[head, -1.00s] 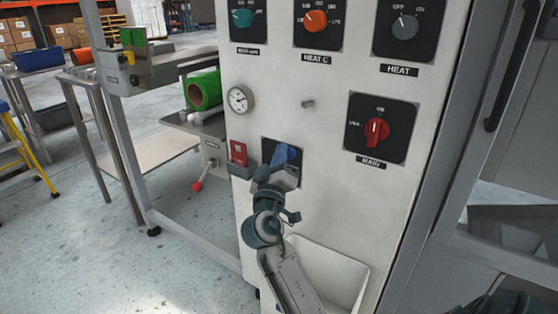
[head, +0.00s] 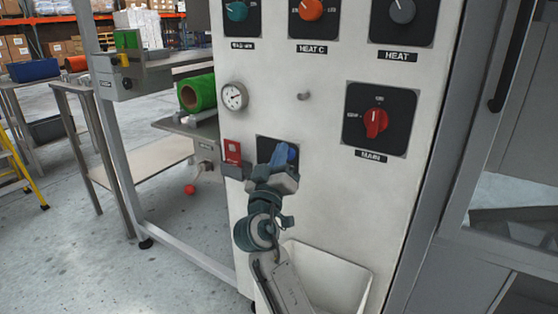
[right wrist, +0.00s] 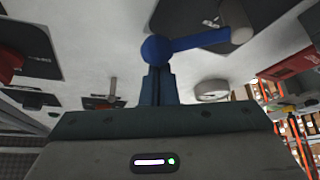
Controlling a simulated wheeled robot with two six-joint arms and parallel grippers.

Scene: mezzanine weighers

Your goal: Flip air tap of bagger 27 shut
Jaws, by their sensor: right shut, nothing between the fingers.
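The blue air tap (head: 291,153) sits on a dark plate low on the white panel in the head view. In the right wrist view its round blue hub (right wrist: 160,49) is straight ahead of the fingers, and its blue lever (right wrist: 203,41) runs sideways to the right. My right gripper (head: 281,160) is shut and empty, right in front of the tap, and hides part of it. In the right wrist view the fingertips (right wrist: 158,70) meet the hub in the picture; I cannot tell whether they touch. My left gripper is not in view.
A red switch (head: 232,151) is close left of the tap. A white bin (head: 330,272) juts out below. A metal frame post (head: 112,130) stands to the left.

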